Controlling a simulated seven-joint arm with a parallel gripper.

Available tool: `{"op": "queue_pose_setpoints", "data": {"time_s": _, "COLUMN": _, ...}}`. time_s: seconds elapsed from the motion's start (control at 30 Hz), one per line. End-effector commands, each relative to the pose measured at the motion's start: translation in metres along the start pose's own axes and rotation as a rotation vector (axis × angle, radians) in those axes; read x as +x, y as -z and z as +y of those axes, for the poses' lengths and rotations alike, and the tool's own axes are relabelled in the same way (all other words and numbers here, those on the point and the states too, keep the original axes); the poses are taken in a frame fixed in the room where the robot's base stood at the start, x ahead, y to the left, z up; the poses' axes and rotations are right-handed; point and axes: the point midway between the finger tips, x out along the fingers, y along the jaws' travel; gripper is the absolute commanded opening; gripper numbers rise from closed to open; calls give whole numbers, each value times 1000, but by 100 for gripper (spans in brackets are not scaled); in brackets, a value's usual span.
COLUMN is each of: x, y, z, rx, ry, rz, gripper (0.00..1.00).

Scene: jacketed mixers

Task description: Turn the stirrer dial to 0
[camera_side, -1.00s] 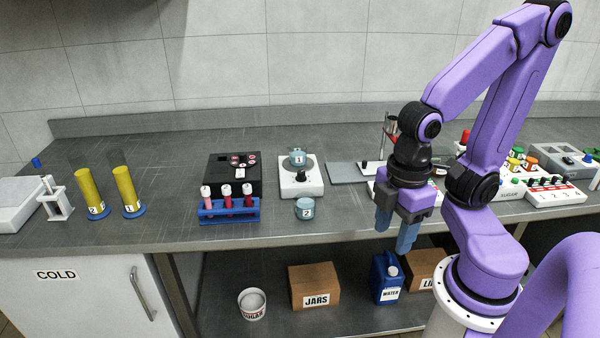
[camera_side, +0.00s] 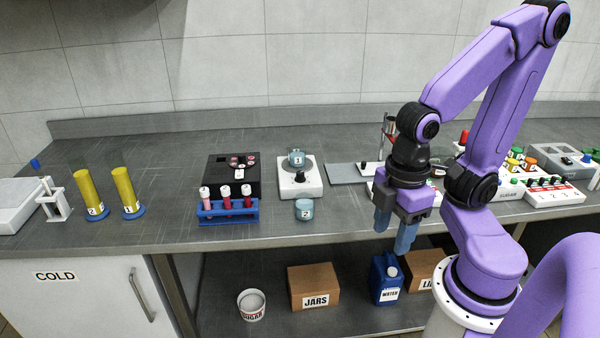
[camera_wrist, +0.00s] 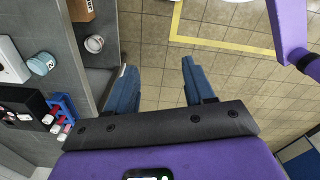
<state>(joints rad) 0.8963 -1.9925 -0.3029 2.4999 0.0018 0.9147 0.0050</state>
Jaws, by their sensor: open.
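The white stirrer (camera_side: 309,188) stands on the bench left of my arm, with a small dark dial (camera_side: 299,177) on its front. I cannot read the dial's setting. A pale blue jacketed vessel marked 3 (camera_side: 296,158) sits on its top. A similar vessel marked 2 (camera_side: 304,209) stands on the bench in front of it. My gripper (camera_side: 394,236) is open and empty, pointing down at the bench's front edge, right of the stirrer and apart from it. In the wrist view the open blue fingers (camera_wrist: 158,88) hang over the tiled floor.
Two yellow cylinders (camera_side: 125,190) stand farther left. Boxes (camera_side: 314,286) and a water jug (camera_side: 386,279) are below.

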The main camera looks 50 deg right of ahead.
Motion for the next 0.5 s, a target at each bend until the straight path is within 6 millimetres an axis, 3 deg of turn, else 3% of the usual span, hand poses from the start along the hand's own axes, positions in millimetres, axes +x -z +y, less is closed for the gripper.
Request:
{"op": "queue_pose_setpoints", "data": {"time_s": 0.13, "x": -5, "y": 14, "z": 12, "rx": 126, "ry": -2, "rz": -1, "gripper": 53}}
{"op": "queue_pose_setpoints", "data": {"time_s": 0.23, "x": -12, "y": 33, "z": 31, "rx": 316, "ry": -4, "rz": -2, "gripper": 53}}
{"op": "queue_pose_setpoints", "data": {"time_s": 0.5, "x": -30, "y": 82, "z": 108, "rx": 947, "ry": -13, "rz": -5, "gripper": 53}}
